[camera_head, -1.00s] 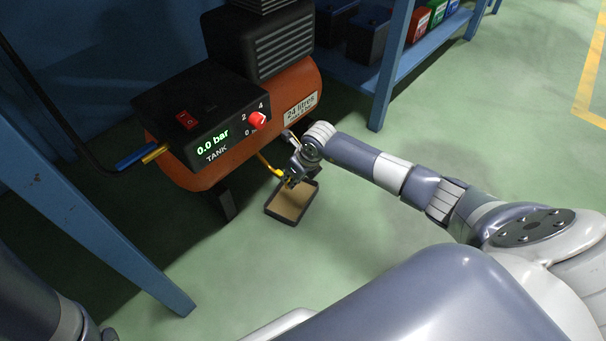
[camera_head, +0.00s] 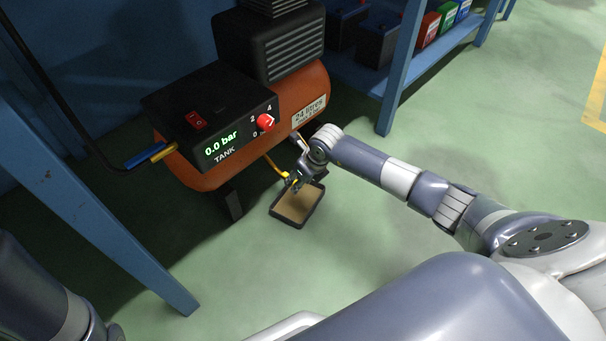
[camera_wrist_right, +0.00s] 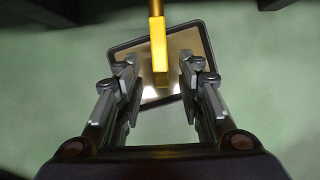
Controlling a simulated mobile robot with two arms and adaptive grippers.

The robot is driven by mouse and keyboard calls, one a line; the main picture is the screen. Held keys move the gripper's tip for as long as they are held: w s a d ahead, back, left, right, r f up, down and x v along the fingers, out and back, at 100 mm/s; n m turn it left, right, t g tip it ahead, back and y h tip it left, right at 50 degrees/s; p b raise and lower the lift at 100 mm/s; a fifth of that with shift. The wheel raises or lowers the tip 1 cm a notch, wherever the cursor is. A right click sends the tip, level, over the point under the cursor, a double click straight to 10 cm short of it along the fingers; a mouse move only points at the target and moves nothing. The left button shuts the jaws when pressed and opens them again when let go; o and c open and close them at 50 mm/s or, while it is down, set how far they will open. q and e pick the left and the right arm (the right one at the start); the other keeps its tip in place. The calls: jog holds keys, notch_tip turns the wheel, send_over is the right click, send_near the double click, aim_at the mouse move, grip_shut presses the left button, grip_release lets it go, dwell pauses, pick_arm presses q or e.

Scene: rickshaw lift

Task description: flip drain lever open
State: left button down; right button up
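The orange compressor tank (camera_head: 215,174) stands on the floor with a black control box reading 0.0 bar. A yellow drain lever (camera_head: 271,163) hangs below the tank; in the right wrist view the lever (camera_wrist_right: 158,50) comes in from the top and its end lies between my fingertips. My right gripper (camera_head: 293,184) is at the lever's lower end; in the right wrist view the gripper (camera_wrist_right: 158,82) is open, with a gap between each finger and the lever. A dark tray (camera_head: 301,206) lies on the floor beneath. My left gripper is not in view, only part of that arm.
A blue bench leg (camera_head: 105,215) slants across the left. A blue shelf (camera_head: 355,75) with batteries and coloured boxes stands behind. A blue and yellow hose fitting (camera_head: 150,155) sticks out left of the control box. The green floor at right is clear.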

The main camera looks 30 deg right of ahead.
jog(key=v, duration=1.1)
jog(key=shift+r, duration=0.3)
jog(key=shift+s+d, duration=0.1)
jog(key=shift+s, duration=0.05)
